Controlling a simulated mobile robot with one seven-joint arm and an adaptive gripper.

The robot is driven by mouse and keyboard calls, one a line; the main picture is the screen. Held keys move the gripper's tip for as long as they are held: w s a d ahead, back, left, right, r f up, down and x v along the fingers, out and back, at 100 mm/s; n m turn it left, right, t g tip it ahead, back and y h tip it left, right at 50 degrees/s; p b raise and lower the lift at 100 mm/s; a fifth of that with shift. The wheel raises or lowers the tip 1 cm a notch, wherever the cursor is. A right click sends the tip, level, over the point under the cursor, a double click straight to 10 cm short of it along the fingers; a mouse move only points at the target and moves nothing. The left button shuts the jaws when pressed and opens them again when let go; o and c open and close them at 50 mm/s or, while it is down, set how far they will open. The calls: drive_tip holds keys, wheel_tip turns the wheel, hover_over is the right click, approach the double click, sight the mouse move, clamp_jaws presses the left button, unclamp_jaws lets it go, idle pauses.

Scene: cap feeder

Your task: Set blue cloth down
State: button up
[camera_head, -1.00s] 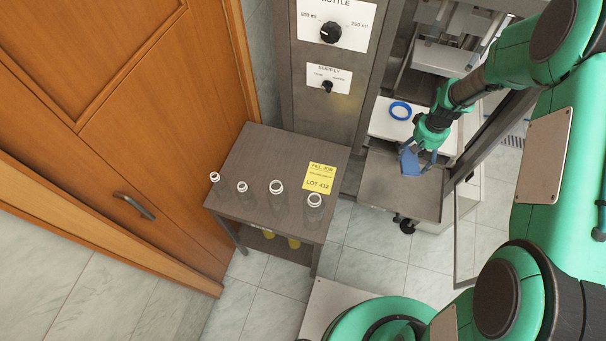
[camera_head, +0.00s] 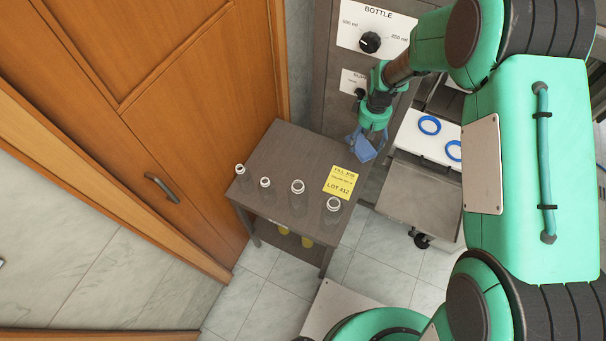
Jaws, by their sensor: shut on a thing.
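The blue cloth (camera_head: 361,149) hangs folded below my gripper (camera_head: 366,136) in the head view. My gripper is shut on it, and the fingertips are partly hidden by the cloth. Both are over or just above the back right corner of the small dark table (camera_head: 270,160), behind the yellow job card (camera_head: 341,181). I cannot tell whether the cloth touches the table.
Several clear bottles with white necks (camera_head: 297,187) stand along the table's front. Blue rings (camera_head: 429,125) lie on a white surface to the right, above a grey tray (camera_head: 415,190). A machine panel with a bottle knob (camera_head: 370,42) stands behind. A wooden door (camera_head: 160,110) is at left.

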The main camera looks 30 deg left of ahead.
drive_tip(key=s+a+n, duration=0.2)
drive_tip(key=a, duration=0.5)
drive_tip(key=s+a+n, duration=0.2)
drive_tip(key=s+a, duration=0.1)
drive_tip(key=a, duration=0.5)
drive_tip(key=n, duration=0.3)
hover_over(284, 159)
drive_tip(key=shift+f+b, duration=0.1)
drive_tip(key=shift+b, duration=0.35)
drive_tip(key=shift+w+f+b, duration=0.1)
drive_tip(key=shift+f+b, duration=0.2)
drive_tip(key=shift+f, duration=2.85)
drive_tip(key=shift+f, duration=1.85)
drive_tip(key=shift+f+b, duration=0.15)
drive_tip(key=shift+b, duration=0.15)
drive_tip(key=o, duration=1.1)
